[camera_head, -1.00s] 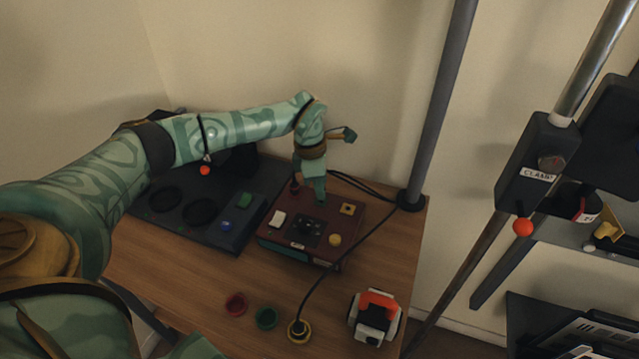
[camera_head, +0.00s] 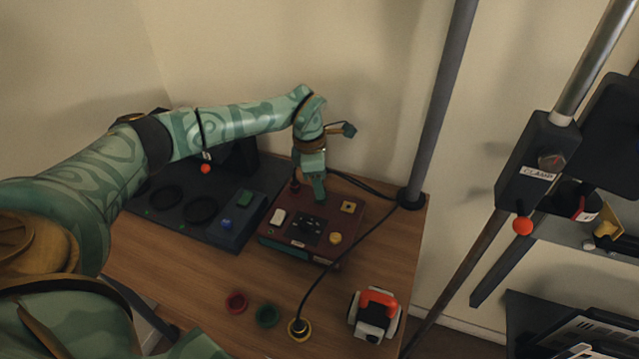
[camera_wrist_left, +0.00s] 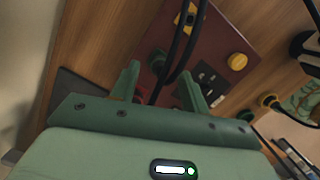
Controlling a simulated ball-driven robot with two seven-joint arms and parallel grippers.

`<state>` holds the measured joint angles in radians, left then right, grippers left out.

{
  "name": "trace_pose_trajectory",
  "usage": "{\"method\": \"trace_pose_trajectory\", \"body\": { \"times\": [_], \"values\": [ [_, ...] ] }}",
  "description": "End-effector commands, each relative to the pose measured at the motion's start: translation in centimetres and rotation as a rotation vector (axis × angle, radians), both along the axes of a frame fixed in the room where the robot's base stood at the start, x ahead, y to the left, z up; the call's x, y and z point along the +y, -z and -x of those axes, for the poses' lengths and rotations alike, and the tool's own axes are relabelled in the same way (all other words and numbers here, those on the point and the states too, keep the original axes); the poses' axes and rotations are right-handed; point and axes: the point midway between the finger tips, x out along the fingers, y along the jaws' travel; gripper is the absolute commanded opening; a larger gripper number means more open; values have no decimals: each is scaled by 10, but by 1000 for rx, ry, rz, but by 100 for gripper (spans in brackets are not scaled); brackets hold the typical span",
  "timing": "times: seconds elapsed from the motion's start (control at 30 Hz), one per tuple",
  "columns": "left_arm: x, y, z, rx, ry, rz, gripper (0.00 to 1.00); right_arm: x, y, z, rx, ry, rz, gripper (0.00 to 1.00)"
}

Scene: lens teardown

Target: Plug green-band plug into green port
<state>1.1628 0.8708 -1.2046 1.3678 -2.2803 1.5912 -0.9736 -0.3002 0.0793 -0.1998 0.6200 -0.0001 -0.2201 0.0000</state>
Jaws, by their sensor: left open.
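My left gripper (camera_head: 318,194) is above the back of the dark red box (camera_head: 348,225), pointing down. In the left wrist view the gripper (camera_wrist_left: 160,88) is open, with black cables passing across the space between its fingers. I cannot tell whether they touch the fingers. A red-collared part shows beside one finger in that view.
A dark panel (camera_head: 228,237) with round recesses lies left of the box. An orange-and-white device (camera_head: 375,313) stands at the table's front right. A grey pole (camera_head: 437,110) rises at the table's right edge. Bare wood lies in front of the panel.

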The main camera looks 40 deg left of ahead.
Motion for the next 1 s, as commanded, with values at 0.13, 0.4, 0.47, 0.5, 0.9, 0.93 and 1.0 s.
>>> {"method": "trace_pose_trajectory", "body": {
  "times": [0.13,0.4,0.47,0.5,0.9,0.93,1.0],
  "values": [
    [5,-40,2,-8,0,-1,45,0,-13,-4,-9,0,0,36],
    [13,-104,8,-7,-1,0,45,0,-28,-9,-22,0,0,36],
    [14,-115,9,-7,-1,-1,45,0,-31,-10,-23,0,1,36],
    [15,-121,9,-7,-1,-1,45,0,-33,-10,-24,0,0,36],
    [18,-143,12,-1,0,-1,45,0,-37,-12,-28,0,0,36],
    [18,-143,12,-1,0,-1,45,0,-37,-12,-28,0,0,36],
    [18,-143,12,-1,0,0,45,0,-37,-12,-28,0,0,36]
  ]
}}
